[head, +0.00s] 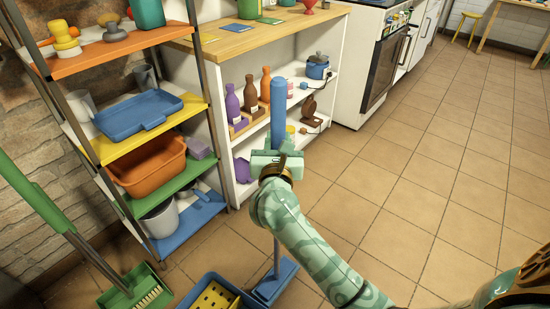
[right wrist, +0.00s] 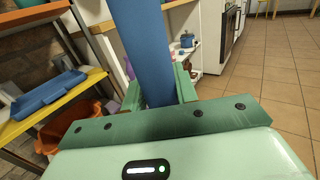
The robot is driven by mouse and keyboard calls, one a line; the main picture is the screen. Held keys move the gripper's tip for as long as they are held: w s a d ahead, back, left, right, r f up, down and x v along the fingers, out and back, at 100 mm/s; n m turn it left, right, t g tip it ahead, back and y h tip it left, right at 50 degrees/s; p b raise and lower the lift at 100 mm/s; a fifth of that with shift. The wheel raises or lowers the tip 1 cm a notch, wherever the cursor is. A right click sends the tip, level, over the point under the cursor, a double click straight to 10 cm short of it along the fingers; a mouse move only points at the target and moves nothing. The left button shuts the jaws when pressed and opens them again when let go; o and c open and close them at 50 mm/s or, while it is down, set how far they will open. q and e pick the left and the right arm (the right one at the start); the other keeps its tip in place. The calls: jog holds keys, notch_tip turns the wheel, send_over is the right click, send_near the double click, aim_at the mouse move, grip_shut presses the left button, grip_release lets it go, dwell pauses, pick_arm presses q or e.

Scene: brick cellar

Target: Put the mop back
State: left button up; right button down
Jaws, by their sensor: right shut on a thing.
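The mop has a thick blue grip (head: 279,112), a thin shaft and a flat blue head (head: 275,281). My right gripper (head: 276,158) is shut on the blue grip, which stands near upright. In the right wrist view the blue grip (right wrist: 145,45) passes between the two green fingers of the gripper (right wrist: 158,92). The mop head is low, beside a blue bucket with a yellow wringer (head: 213,296) that the bottom edge cuts off. I cannot tell whether the head touches the floor. My left gripper is not in view.
A rack with coloured shelves (head: 160,138) stands at left, holding a blue tray (head: 137,115) and an orange tub (head: 150,165). A green broom (head: 50,210) and dustpan (head: 118,298) are at lower left. A white shelf unit (head: 243,190) stands behind the mop. Tiled floor at right is clear.

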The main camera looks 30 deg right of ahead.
pick_arm(q)
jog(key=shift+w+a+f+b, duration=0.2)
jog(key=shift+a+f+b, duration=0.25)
jog(key=shift+b, duration=0.1)
pick_arm(e)
notch_tip(320, 180, down, 3)
jog(key=shift+r, duration=0.15)
jog(key=c, duration=1.1)
grip_release()
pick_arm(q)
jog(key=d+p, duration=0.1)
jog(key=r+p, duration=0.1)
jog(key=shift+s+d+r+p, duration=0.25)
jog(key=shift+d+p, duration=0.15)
pick_arm(e)
jog(key=v, duration=1.2)
